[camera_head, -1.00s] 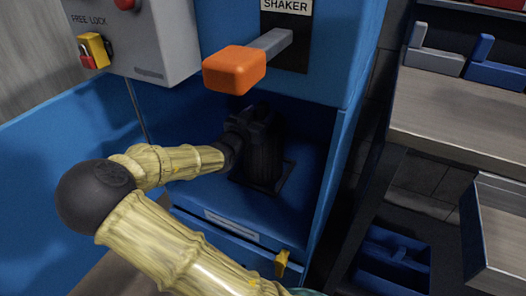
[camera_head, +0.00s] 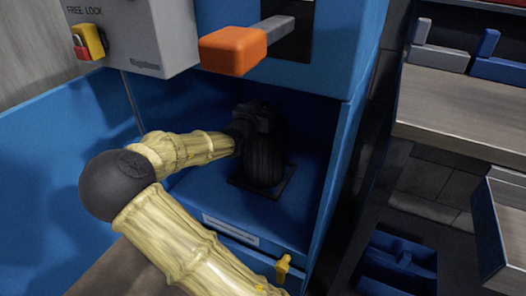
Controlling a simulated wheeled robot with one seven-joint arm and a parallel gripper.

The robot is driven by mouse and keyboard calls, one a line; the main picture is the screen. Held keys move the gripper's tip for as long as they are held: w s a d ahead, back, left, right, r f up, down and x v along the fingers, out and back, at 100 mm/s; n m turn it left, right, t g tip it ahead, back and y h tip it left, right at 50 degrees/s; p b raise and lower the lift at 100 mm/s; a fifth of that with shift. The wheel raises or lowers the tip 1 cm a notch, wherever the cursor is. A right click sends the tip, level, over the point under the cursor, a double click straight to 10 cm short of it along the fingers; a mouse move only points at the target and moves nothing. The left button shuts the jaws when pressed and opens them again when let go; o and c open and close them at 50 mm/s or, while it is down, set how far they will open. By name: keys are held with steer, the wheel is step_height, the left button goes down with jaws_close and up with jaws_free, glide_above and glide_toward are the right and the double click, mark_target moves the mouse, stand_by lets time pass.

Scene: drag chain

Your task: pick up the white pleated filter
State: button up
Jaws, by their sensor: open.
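A pleated, upright cylinder (camera_head: 264,163) stands on a dark square plate inside the blue machine's recess. It looks almost black in the shade, not white. No white pleated filter shows elsewhere in view. My gripper (camera_head: 257,118) is dark and sits at the cylinder's upper part, overlapping its top in the picture. It is open. Its fingertips blend with the dark cylinder, so I cannot tell whether they touch it or lie around it.
An orange-ended lever (camera_head: 234,50) juts out above the recess. A grey control box (camera_head: 150,35) hangs at upper left. A yellow latch (camera_head: 282,267) is on the front below. A steel shelf (camera_head: 455,105) and a blue bin (camera_head: 398,265) are at right.

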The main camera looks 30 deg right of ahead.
jaws_close()
stand_by(0.3)
steer(key=shift+r, duration=0.1)
steer(key=shift+s+a+r+p, duration=0.15)
steer(key=shift+r+p, duration=0.25)
steer(key=shift+p, duration=0.3)
step_height(320, 180, up, 6)
steer(key=p, duration=0.4)
steer(key=shift+r, duration=0.15)
steer(key=p+v, duration=0.8)
steer(key=v, duration=1.1)
steer(key=shift+s+a+p, duration=0.25)
steer(key=shift+p, duration=0.15)
